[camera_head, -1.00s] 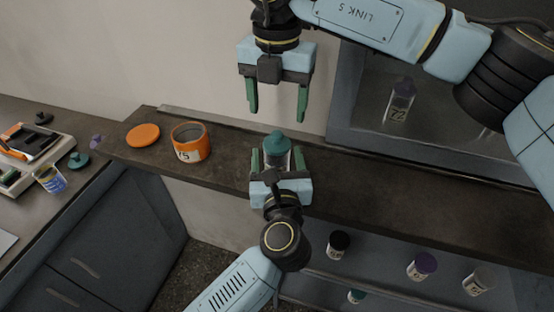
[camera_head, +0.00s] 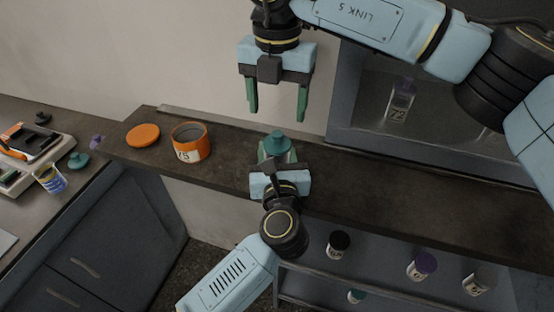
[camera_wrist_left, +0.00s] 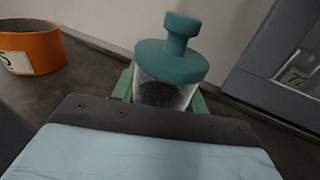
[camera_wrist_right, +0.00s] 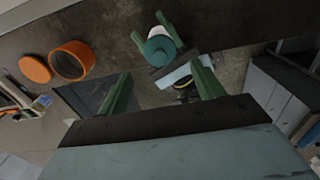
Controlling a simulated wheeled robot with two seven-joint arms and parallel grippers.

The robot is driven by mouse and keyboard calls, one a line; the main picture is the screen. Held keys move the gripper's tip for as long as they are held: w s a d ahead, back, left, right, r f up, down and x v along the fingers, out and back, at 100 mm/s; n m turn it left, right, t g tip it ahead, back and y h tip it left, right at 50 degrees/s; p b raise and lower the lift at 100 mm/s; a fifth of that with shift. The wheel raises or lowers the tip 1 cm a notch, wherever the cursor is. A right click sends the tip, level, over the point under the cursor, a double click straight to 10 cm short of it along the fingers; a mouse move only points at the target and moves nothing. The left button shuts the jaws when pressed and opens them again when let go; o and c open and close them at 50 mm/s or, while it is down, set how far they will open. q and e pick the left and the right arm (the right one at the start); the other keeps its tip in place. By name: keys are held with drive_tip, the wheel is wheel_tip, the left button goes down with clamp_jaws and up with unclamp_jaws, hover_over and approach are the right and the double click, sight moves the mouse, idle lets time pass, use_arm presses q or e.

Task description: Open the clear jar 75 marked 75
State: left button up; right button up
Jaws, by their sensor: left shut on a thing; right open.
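A clear jar (camera_wrist_left: 163,95) with a teal knobbed lid (camera_wrist_left: 172,58) is in my left gripper. The lid sits on the jar's mouth and also shows in the head view (camera_head: 278,144) and the right wrist view (camera_wrist_right: 160,45). Dark contents show through the glass. No marking on this jar is visible. My left gripper (camera_head: 277,152) is shut around the jar's body at the shelf; I cannot tell whether the jar touches the shelf. My right gripper (camera_head: 278,112) is open and empty, pointing down above and behind the lid.
An open orange jar (camera_head: 190,149), its label partly readable as 5, stands on the shelf (camera_head: 400,205) left of my left gripper, beside an orange lid (camera_head: 143,135). A clear jar (camera_head: 400,101) stands in the grey cabinet. Several jars stand below. A balance (camera_head: 30,150) is far left.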

sight(277, 133)
use_arm(q)
drive_tip(key=shift+c, duration=0.5)
use_arm(e)
drive_tip(key=shift+o, duration=1)
drive_tip(key=shift+s+d+r+n+t, duration=0.15)
drive_tip(key=shift+s+n+t, duration=0.1)
drive_tip(key=shift+n, duration=0.3)
drive_tip(key=shift+s+d+r+n+t, duration=0.15)
drive_tip(key=shift+s+n+t, duration=0.1)
drive_tip(key=shift+n, duration=0.3)
drive_tip(key=s+d+r+n+t+y, duration=0.2)
drive_tip(key=s+r+n+t, duration=0.1)
drive_tip(key=n, duration=0.4)
drive_tip(key=x, duration=1.1)
drive_tip(key=shift+w+a+f, duration=0.15)
drive_tip(key=shift+a+f, duration=0.05)
drive_tip(key=shift+a, duration=0.15)
drive_tip(key=c, duration=1.2)
drive_tip(key=shift+r, duration=0.2)
drive_tip(key=shift+r, duration=0.95)
